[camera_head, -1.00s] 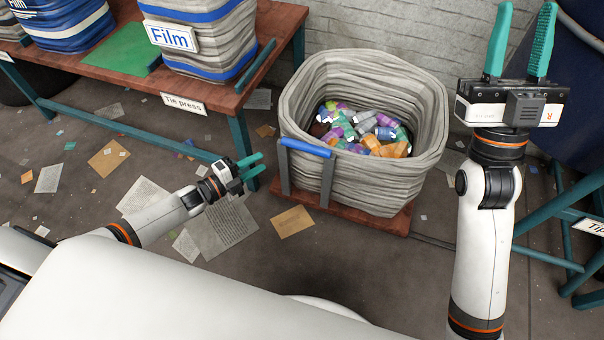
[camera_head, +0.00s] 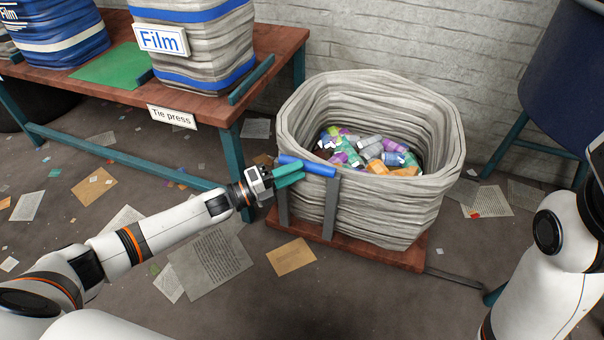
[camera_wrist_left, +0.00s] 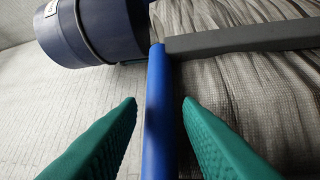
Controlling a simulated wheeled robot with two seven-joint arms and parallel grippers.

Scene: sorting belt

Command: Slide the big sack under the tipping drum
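The big sack (camera_head: 370,215) is a grey woven bag, open at the top, holding several colourful bottles and cans. It stands on a reddish wooden base (camera_head: 345,250) with grey posts and a blue handle bar (camera_head: 308,166) on its left side. The dark blue drum (camera_head: 575,85) is at the upper right, partly cut off; a dark blue cylinder (camera_wrist_left: 95,35) also shows in the left wrist view. My right gripper is out of frame.
A wooden table (camera_head: 275,60) labelled "Tie press" stands at the left with film sacks (camera_head: 205,45) on it. Papers (camera_head: 210,265) litter the floor. A teal stand (camera_head: 505,145) is under the drum. Floor between sack and drum is mostly clear.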

